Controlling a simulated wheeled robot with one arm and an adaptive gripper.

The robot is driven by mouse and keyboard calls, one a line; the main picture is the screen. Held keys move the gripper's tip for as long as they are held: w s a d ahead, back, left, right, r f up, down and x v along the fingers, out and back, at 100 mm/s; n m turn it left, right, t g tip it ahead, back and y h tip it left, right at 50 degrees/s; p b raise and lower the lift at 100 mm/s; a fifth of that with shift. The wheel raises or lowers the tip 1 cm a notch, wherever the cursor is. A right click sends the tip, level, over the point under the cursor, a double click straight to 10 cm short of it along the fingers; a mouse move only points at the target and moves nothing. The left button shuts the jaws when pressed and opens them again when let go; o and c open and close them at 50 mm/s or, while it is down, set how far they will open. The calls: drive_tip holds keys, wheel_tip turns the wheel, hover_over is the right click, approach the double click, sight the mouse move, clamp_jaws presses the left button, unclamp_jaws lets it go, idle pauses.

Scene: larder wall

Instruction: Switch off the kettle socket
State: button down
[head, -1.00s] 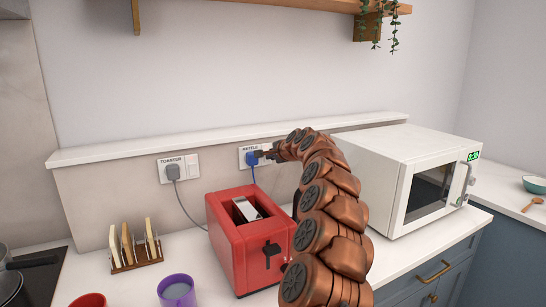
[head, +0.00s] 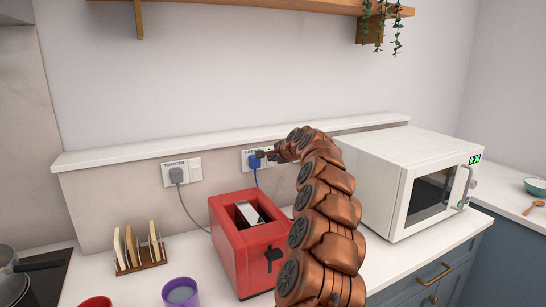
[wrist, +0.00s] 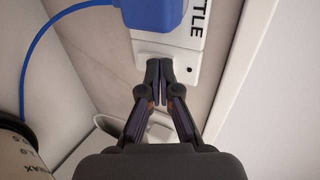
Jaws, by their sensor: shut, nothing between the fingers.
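The kettle socket (head: 246,154) is a white wall plate with a blue plug (head: 254,162) in its left part. In the wrist view the plate (wrist: 195,42) shows the lettering "TTLE", and the blue plug (wrist: 155,12) is at the top. My gripper (head: 263,154) is in front of the socket's right part, beside the plug. In the wrist view my gripper (wrist: 158,64) is shut and empty, its tips over the plate's lower end. The switch is mostly hidden behind the fingers; I cannot tell its position or whether the tips touch it.
The toaster socket (head: 195,170), with a grey plug, is to the left. A red toaster (head: 250,245) stands left of my arm, a white microwave (head: 385,170) right. A ledge (head: 200,147) runs above the sockets. A toast rack (head: 140,262) and purple cup (head: 180,292) stand at left.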

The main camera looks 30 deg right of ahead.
drive_tip(key=shift+r, duration=0.15)
drive_tip(key=shift+r+p, duration=0.6)
drive_tip(key=shift+r, duration=0.05)
drive_tip(key=shift+s, duration=0.1)
drive_tip(key=b+v, duration=0.3)
drive_tip(key=v, duration=1)
drive_tip(key=shift+r, duration=0.3)
